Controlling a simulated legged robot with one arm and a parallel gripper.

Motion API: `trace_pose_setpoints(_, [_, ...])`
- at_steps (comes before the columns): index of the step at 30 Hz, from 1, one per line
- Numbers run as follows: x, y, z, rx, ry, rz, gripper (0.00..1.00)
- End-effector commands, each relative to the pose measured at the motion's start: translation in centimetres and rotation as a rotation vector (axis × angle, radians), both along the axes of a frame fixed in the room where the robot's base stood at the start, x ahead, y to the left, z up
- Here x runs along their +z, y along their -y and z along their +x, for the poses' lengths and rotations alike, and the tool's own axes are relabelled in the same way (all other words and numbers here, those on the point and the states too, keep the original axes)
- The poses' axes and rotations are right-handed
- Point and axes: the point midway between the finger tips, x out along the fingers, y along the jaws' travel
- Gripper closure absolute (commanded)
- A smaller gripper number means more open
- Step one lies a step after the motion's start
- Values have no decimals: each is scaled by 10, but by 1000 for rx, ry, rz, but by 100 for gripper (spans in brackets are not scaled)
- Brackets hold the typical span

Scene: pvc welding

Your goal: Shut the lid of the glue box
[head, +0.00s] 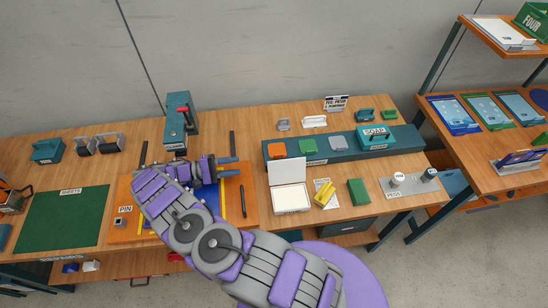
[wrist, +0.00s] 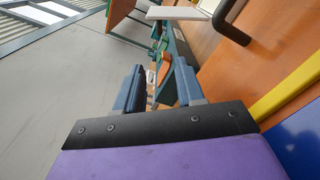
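A white box (head: 291,199) with its lid (head: 287,170) raised stands on the bench right of my gripper in the head view. It is the only open-lidded box I see, so I take it as the glue box. The lid stands up at the box's back edge. My gripper (head: 229,166) is to the left of the lid, apart from it, above the orange board. In the wrist view my gripper (wrist: 158,90) has its two blue fingers apart with nothing held between them. A white panel (wrist: 178,13) at the top there may be the lid.
A teal rack (head: 345,146) with coloured blocks and a soap box (head: 375,137) stands behind the box. A yellow piece (head: 324,194) and a green block (head: 358,191) lie to its right. A green mat (head: 63,218) lies left.

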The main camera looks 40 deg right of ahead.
Motion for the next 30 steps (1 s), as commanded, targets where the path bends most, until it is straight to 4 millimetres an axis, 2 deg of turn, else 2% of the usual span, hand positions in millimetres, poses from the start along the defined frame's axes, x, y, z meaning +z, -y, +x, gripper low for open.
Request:
trace_pose_setpoints(19, [-3, 16, -9, -4, -3, 4, 62])
trace_pose_setpoints(30, [0, 36, -21, -2, -2, -3, 62])
